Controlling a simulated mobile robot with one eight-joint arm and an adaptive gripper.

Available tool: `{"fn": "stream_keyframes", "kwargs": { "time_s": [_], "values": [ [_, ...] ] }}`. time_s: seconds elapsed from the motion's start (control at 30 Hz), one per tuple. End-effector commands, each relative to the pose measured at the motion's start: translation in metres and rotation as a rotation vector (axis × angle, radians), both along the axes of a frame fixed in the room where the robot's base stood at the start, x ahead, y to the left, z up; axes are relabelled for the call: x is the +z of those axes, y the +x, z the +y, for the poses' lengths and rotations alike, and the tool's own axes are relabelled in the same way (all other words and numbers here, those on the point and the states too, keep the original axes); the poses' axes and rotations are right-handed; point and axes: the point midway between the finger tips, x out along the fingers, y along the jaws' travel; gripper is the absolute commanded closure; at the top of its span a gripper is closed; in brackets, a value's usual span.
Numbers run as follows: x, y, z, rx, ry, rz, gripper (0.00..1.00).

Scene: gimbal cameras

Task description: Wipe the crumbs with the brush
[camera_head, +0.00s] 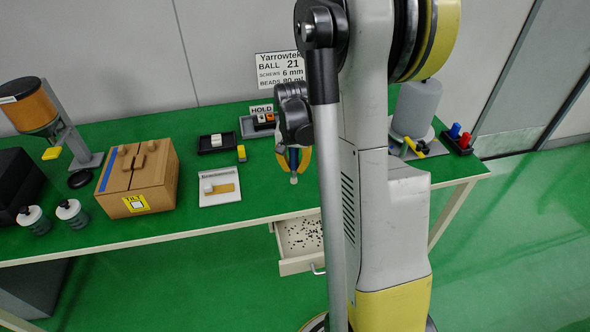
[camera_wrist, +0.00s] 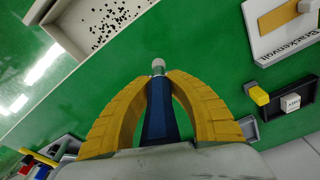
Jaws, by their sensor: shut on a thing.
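My gripper (camera_head: 293,160) hangs over the green table near its front edge, pointing down. Its yellow fingers (camera_wrist: 158,90) are closed around a slim dark blue tool with a pale rounded tip, which looks like the brush (camera_wrist: 157,112); its tip also shows in the head view (camera_head: 293,179). Dark crumbs (camera_wrist: 108,20) lie scattered in an open white drawer (camera_wrist: 62,32) below the table's front edge. The drawer also shows in the head view (camera_head: 294,266), in front of and below my gripper. The brush is apart from the crumbs. My arm hides part of the drawer's right side.
A cardboard box (camera_head: 138,178) stands left of a white board (camera_head: 219,186). Small black trays (camera_head: 216,143) lie behind. A dispenser with an orange drum (camera_head: 28,105) stands far left. A grey cylinder (camera_head: 417,107) and a red-and-blue item (camera_head: 458,137) stand right.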

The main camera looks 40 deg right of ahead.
Motion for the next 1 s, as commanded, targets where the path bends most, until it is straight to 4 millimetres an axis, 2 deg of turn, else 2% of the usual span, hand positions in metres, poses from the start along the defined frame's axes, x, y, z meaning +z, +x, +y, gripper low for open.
{"fn": "stream_keyframes", "kwargs": {
  "time_s": [0.1, 0.33, 1.0],
  "values": [
    [0.014, 0.001, 0.000, 0.002, 0.000, 0.000, 1.00],
    [0.031, 0.004, 0.000, 0.005, 0.000, 0.000, 1.00],
    [0.032, 0.006, 0.005, 0.020, 0.000, 0.000, 1.00]
  ]
}}
